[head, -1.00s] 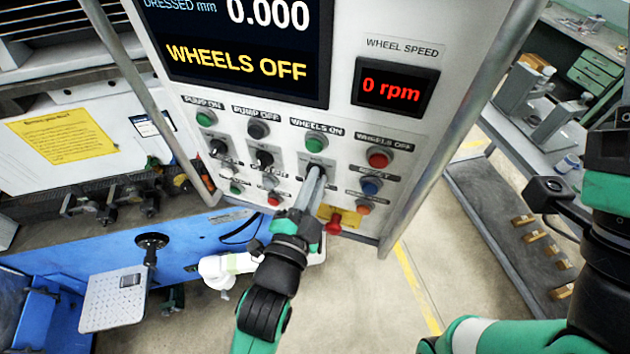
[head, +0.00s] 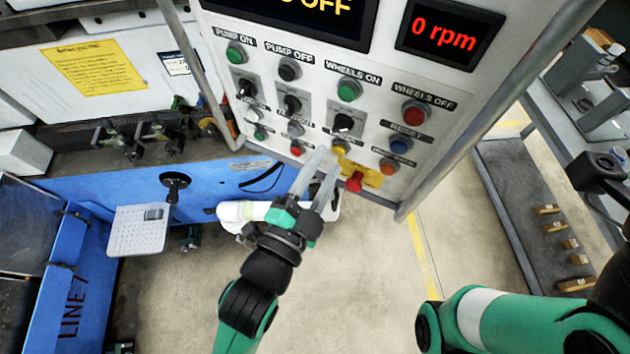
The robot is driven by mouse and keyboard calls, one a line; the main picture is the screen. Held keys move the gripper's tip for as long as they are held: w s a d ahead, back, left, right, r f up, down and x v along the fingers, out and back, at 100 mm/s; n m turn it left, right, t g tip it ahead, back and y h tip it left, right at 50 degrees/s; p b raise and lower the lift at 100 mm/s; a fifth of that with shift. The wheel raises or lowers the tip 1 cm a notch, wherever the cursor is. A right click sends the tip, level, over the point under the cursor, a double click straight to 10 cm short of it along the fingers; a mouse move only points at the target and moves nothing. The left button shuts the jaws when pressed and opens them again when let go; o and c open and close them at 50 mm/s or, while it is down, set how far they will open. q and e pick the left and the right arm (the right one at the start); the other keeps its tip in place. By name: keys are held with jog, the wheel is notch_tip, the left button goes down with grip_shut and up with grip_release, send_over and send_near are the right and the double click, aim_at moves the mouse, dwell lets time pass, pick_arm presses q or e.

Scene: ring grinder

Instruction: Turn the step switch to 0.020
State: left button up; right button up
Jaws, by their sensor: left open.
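Three black rotary switches sit in a row on the grey control panel (head: 375,160): a left one (head: 247,90), a middle one (head: 292,104) and a right one (head: 343,123). Their labels are too small to read, so I cannot tell which is the step switch. My left gripper (head: 328,162) is open and empty, its two fingers pointing up just below the right switch, apart from it. The fingertips overlap the panel's lower edge in the picture. My right arm shows at the lower right; its fingers are out of view.
A red knob on a yellow plate (head: 373,172) sits right of my left fingertips. A grey post edges the panel. A shelf cart (head: 500,180) stands at right.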

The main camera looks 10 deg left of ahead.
pick_arm(q)
jog(key=v, duration=0.3)
jog(key=shift+s+a, duration=0.15)
jog(key=shift+s, duration=0.25)
jog(key=w+a+r+n+t+y, duration=0.15)
jog(key=a+r, duration=0.25)
jog(key=r, duration=0.4)
jog(key=w+a+r+n+t+y, duration=0.1)
jog(key=w+a+r+t, duration=0.15)
jog(key=a+r, duration=0.4)
jog(key=s+a+r+n+t, duration=0.2)
jog(key=r+n, duration=0.3)
jog(key=r, duration=0.5)
jog(key=s+a+r+n+t+y, duration=0.1)
jog(key=s+r+n+t, duration=0.3)
jog(key=r, duration=0.7)
jog(key=shift+s+a+n, duration=0.5)
jog(key=shift+a+n, duration=0.2)
jog(key=shift+n, duration=0.15)
